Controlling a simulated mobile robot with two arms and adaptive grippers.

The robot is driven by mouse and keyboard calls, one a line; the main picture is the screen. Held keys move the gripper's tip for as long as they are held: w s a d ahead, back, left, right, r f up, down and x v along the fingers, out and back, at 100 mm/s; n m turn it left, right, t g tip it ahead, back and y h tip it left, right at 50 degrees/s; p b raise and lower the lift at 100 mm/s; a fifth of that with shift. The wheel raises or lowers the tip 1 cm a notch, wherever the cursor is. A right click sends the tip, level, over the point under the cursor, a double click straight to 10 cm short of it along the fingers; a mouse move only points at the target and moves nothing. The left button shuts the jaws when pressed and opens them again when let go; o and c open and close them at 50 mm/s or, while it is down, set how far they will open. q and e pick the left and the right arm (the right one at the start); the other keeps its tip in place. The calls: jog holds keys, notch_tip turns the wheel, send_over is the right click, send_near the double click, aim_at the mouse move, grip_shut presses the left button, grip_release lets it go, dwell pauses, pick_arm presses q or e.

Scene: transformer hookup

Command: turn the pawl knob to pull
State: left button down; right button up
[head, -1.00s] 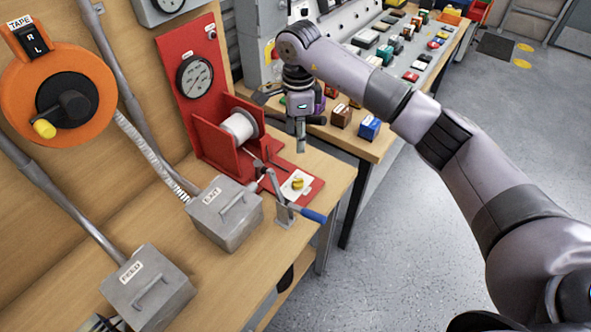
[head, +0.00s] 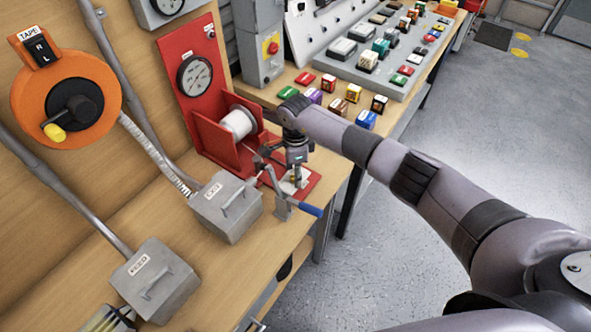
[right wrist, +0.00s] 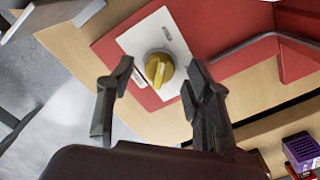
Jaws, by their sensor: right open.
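The yellow pawl knob (right wrist: 159,68) stands on a white label plate (right wrist: 150,40) in the right wrist view, with a raised grip bar across its top. The plate lies on the red base (right wrist: 215,28) of the winch stand. My right gripper (right wrist: 160,80) is open, with one finger to each side of the knob; no finger visibly touches it. In the head view my right gripper (head: 299,180) points down over the red base and hides the knob. The label's writing is too small to read. My left gripper is not in view.
A blue-handled crank (head: 308,209) stands close in front of my right gripper. A wire spool (head: 238,123) and red gauge panel (head: 187,45) are behind it. Grey EXIT (head: 228,208) and FEED (head: 155,283) boxes stand left on the bench. Small coloured blocks lie on the far bench.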

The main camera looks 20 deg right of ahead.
grip_shut()
dwell(0.6)
